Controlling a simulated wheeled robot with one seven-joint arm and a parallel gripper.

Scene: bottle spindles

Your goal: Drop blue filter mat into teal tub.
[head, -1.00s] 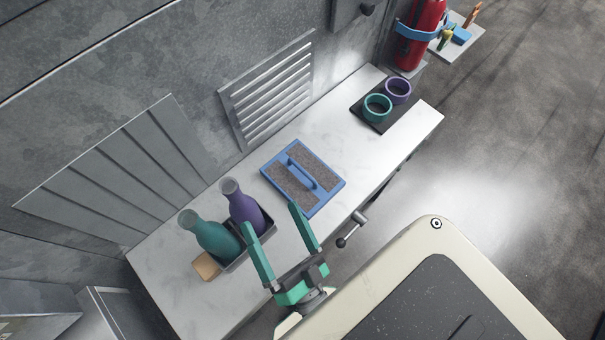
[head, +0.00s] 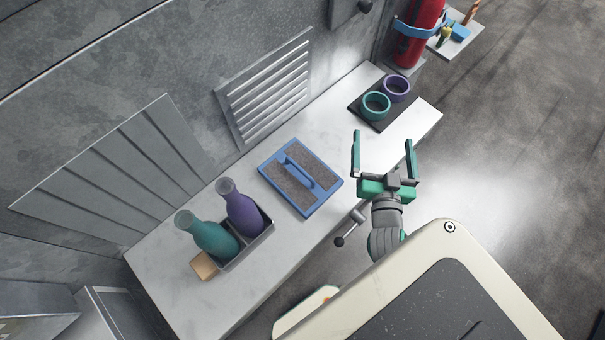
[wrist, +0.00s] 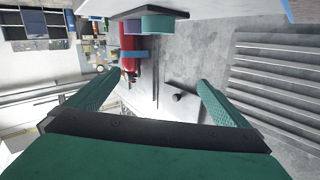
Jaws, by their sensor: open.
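The blue filter mat (head: 333,184), a blue frame with grey speckled panels and a raised blue bar handle, lies flat on the middle of the white bench. The teal tub (head: 376,114) stands on a dark tray at the bench's far right end, beside a purple tub (head: 397,94). My gripper (head: 382,138) is open and empty, to the right of the mat and nearer the camera than the tubs. In the wrist view its two teal fingers are wide apart with nothing between them.
A teal bottle (head: 212,238) and a purple bottle (head: 243,212) stand in a grey rack at the bench's left, beside a tan block (head: 204,266). A crank handle (head: 347,230) juts from the bench front. A red extinguisher (head: 415,40) hangs beyond the tubs. Bench between mat and tray is clear.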

